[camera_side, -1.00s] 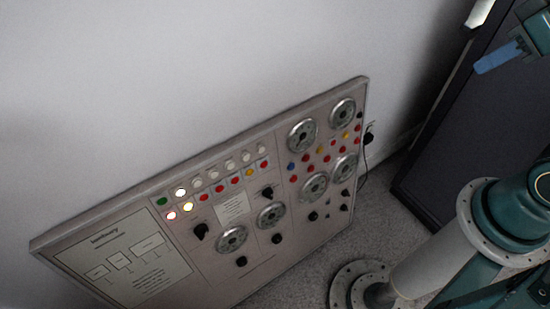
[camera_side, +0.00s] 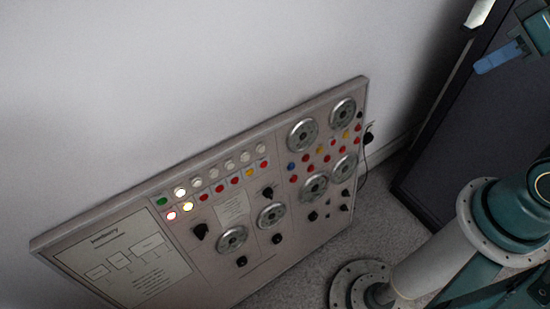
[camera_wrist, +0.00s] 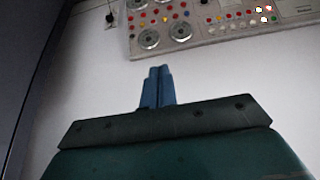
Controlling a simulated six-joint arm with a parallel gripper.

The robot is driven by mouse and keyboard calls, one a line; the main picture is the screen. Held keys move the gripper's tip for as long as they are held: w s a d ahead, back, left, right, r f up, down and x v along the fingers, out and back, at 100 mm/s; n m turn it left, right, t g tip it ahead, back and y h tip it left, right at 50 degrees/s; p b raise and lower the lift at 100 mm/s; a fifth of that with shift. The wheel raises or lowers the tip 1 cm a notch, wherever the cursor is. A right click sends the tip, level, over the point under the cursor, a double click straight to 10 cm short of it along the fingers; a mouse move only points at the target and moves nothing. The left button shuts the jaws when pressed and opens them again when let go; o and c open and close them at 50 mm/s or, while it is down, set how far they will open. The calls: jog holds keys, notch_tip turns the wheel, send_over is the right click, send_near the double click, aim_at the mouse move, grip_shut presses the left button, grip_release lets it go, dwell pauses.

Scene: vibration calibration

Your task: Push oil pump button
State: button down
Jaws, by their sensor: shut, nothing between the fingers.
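The control panel (camera_side: 215,275) leans at the wall in the side view, with several gauges, dark knobs and rows of coloured buttons. A green button (camera_side: 162,201) sits at its upper left, beside a few lit white, yellow and pink ones. I cannot read which button is the oil pump's. My gripper (camera_side: 497,58) is at the upper right of the side view, well away from the panel. Its blue fingers are shut and empty. In the wrist view, the closed fingers (camera_wrist: 158,70) point toward the panel (camera_wrist: 200,42), which shows upside down along the top edge.
A dark cabinet (camera_side: 450,140) stands to the right of the panel. A black plug (camera_side: 368,138) with a cable is on the wall by the panel's right edge. The wall space (camera_side: 180,80) above the panel is bare.

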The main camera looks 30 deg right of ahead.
dwell(0.4)
jog(key=w+a+f+n+t+y, duration=0.1)
jog(key=w+a+n, duration=0.25)
jog(key=w, duration=0.35)
jog(key=w+a+f+n, duration=0.2)
jog(key=w+a, duration=0.2)
jog(key=w, duration=0.4)
jog(key=w+a+f+n+t+y, duration=0.2)
jog(key=w+a+f+n, duration=0.3)
jog(key=w+a+f, duration=0.45)
jog(key=a+f+n+y, duration=0.1)
jog(key=a+f+n, duration=0.1)
jog(key=a+f, duration=0.35)
jog(key=a+f+n+y, duration=0.1)
jog(key=a+f+n, duration=0.2)
jog(key=a, duration=0.5)
jog(key=s+a+f+n+y, duration=0.1)
jog(key=s+a+f+n, duration=0.2)
jog(key=a+f, duration=0.2)
jog(key=s+a+f+n+y, duration=0.2)
jog(key=s+a+f+n, duration=0.1)
jog(key=f, duration=0.5)
jog(key=shift+s+a+f, duration=0.3)
jog(key=shift+a+f, duration=0.05)
jog(key=shift+a, duration=0.55)
jog(key=shift+w, duration=0.1)
